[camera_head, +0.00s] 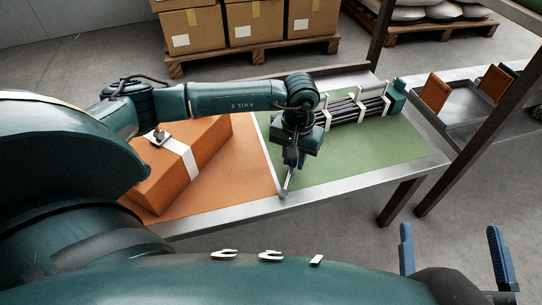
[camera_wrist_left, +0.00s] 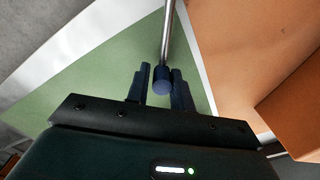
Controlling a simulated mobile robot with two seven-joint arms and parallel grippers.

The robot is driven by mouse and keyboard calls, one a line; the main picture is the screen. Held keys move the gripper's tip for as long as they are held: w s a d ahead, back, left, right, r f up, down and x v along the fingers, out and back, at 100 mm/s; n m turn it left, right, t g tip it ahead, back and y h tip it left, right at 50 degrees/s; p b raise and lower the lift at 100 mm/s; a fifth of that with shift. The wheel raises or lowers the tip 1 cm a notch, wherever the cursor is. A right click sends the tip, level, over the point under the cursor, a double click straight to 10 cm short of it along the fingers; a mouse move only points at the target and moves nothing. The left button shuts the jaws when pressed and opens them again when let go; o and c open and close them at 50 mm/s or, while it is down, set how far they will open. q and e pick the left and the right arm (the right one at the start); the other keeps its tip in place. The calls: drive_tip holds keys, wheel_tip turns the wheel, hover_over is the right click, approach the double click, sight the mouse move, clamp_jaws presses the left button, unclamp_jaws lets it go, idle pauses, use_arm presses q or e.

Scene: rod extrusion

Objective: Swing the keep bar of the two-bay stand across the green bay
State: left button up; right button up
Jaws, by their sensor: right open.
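The two-bay stand has an orange bay (camera_head: 245,185) on the left and a green bay (camera_head: 395,150) on the right, split by a pale strip. The keep bar (camera_head: 285,187) is a thin metal rod rising near the stand's front edge by that strip. In the left wrist view the keep bar (camera_wrist_left: 167,35) ends in a dark blue knob (camera_wrist_left: 162,86) over the green side. My right gripper (camera_head: 452,250) is open and empty, before the stand.
A box with a white band (camera_head: 188,158) fills much of the orange bay. A bundle of dark rods in white holders (camera_head: 355,108) lies at the back of the green bay. A brown post (camera_head: 470,130) stands at the right. The front of the green bay is clear.

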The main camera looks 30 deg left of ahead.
use_arm(q)
drive_tip(key=shift+w+d, duration=0.15)
drive_tip(key=shift+d, duration=0.7)
drive_tip(key=shift+d+b, duration=0.3)
drive_tip(key=shift+d, duration=0.5)
drive_tip(key=shift+d, duration=0.75)
